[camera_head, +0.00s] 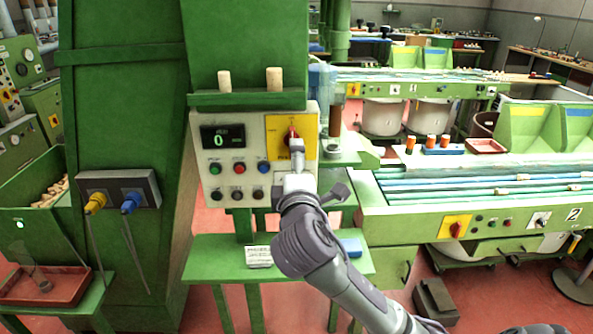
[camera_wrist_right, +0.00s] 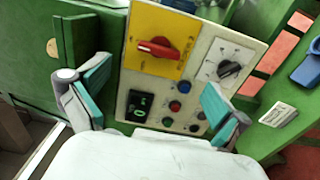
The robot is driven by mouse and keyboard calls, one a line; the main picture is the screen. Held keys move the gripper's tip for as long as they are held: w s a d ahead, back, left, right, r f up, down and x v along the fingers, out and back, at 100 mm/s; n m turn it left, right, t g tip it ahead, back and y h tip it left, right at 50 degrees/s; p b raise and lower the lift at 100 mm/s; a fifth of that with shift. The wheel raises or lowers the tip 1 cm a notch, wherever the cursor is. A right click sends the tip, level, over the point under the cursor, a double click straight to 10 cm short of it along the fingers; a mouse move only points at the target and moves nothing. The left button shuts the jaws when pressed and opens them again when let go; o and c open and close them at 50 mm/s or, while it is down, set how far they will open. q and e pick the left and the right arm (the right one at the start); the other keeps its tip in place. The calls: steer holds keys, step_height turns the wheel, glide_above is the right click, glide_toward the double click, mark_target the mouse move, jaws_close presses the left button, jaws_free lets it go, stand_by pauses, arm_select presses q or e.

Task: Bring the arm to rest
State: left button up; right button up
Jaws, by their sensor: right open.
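My right arm (camera_head: 345,285) reaches up from the lower right in the head view. Its gripper (camera_head: 298,165) is in front of the control panel (camera_head: 222,185) and partly covers it. In the right wrist view the gripper (camera_wrist_right: 153,100) is open and empty, its teal-lined fingers apart on either side of the panel (camera_wrist_right: 196,60). A red rotary switch (camera_wrist_right: 158,48) sits on a yellow plate, apart from the fingers; it also shows in the head view (camera_head: 292,136). A display on the panel reads 0. My left gripper is not in view.
Two corks (camera_head: 224,81) (camera_head: 274,79) stand on the green ledge above the panel. A green shelf (camera_head: 205,265) below holds a white card (camera_head: 258,256) and a blue item (camera_head: 351,247). A green machine bench (camera_head: 400,225) stands at right. A bin of corks (camera_head: 30,215) is at left.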

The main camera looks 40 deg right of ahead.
steer(key=shift+s+a, duration=0.3)
steer(key=shift+s, duration=0.3)
